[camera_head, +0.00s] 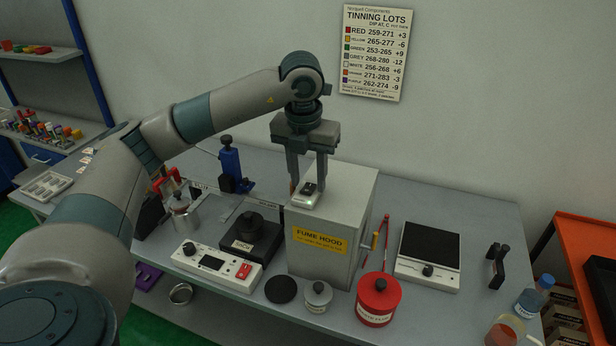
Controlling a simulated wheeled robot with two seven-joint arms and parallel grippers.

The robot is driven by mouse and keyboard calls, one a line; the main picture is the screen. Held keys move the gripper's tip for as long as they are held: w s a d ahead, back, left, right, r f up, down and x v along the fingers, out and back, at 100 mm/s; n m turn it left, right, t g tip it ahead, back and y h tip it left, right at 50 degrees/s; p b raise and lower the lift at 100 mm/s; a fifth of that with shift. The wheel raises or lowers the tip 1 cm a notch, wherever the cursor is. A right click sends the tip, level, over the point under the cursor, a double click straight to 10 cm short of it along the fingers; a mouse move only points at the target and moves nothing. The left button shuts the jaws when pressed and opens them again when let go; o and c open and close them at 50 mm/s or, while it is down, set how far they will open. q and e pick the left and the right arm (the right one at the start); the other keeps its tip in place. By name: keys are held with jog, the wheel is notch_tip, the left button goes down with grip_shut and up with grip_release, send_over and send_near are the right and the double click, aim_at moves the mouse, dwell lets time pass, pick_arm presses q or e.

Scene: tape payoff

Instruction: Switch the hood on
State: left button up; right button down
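The fume hood (321,259) is a grey box with a yellow label, standing in the middle of the bench. On its top, near the left edge, is a small pale switch plate with a dark part (308,194); which way it is set is too small to tell. My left gripper (307,186) points down over the hood top at this switch. Its two fingers are apart, one on each side of the switch, with nothing seen held between them. Whether the fingers touch the switch or hood top cannot be told. My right gripper is not in view.
A control unit (216,267) with a red switch and a dark pot (256,228) stand left of the hood. A red canister (378,299) and a small grey jar (318,296) stand in front. A black-topped scale (429,250) stands to the right. A blue stand (231,167) is behind left.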

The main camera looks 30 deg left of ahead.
aim_at(307, 190)
pick_arm(q)
jog(key=shift+r, duration=0.15)
jog(key=shift+r+b, duration=0.4)
jog(key=shift+r, duration=0.25)
jog(key=r, duration=0.1)
jog(key=r+b, duration=0.1)
jog(key=r, duration=0.2)
jog(key=shift+s+d, duration=0.1)
jog(key=shift+s, duration=0.25)
notch_tip(307, 190, up, 12)
jog(key=s, duration=0.1)
jog(key=shift+s+d+f, duration=0.15)
jog(key=shift+s+f, duration=0.05)
jog(key=shift+s, duration=0.05)
jog(key=shift+s, duration=0.1)
